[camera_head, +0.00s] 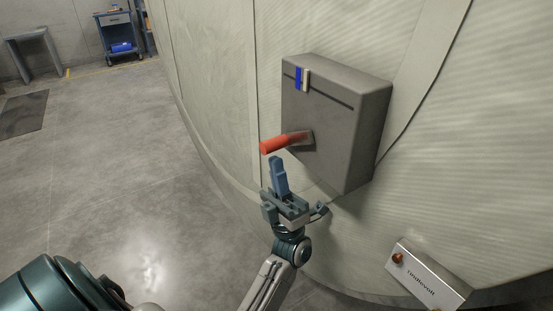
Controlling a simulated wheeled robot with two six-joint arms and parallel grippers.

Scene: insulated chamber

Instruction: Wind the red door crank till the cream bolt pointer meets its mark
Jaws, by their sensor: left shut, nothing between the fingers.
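The red door crank (273,146) sticks out to the left from the front of a grey box on the curved wall. Its grip points toward the left and a dark arm joins it to the box. The cream bolt pointer (305,80) stands near the top of the box, at a dark slot. A blue mark (298,77) is right beside it on the left, and the two look side by side. My left gripper (276,161) is shut and empty, with its fingertips just below the red grip. I cannot tell whether they touch it. My right gripper is not in view.
The grey box (345,125) juts out from the pale padded wall (215,70). The grey floor (90,180) at the left is open. A blue cart (121,35) stands far back.

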